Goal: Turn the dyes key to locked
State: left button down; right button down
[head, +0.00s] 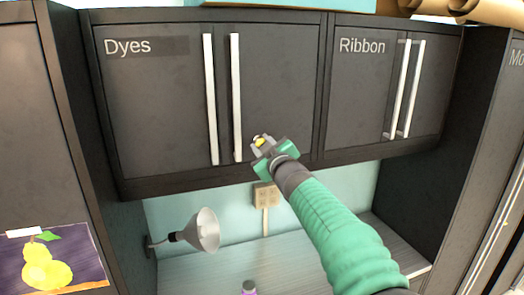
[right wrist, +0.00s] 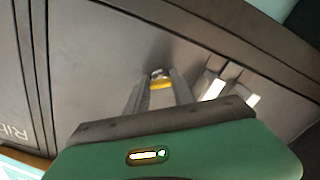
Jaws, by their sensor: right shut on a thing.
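The dark Dyes cabinet (head: 150,100) hangs on the wall at the upper left of the head view, its two doors closed, with two long white handles (head: 236,100). My right gripper (head: 260,143) is at the lower part of its right door, just right of the handles. It is shut on a small yellow key (head: 260,141). In the right wrist view the yellow key (right wrist: 160,84) sits between the fingertips against the dark door. The key's turn angle is hard to tell, and the lock is mostly hidden. My left gripper is not in view.
The Ribbon cabinet (head: 362,85) adjoins on the right. Below are a lamp (head: 205,230), a wall outlet (head: 265,195) and a counter (head: 190,272). A pear picture (head: 48,262) is at the lower left. The white handles (right wrist: 215,88) stand close beside my fingers.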

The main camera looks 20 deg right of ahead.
jog(key=n+b, duration=0.2)
jog(key=n, duration=0.8)
jog(key=shift+n+b, duration=0.3)
jog(key=shift+b, duration=0.05)
jog(key=shift+n, duration=0.3)
jog(key=shift+f, duration=0.1)
jog(key=c, duration=1.2)
grip_release()
jog(key=shift+o, duration=0.6)
jog(key=shift+a, duration=0.15)
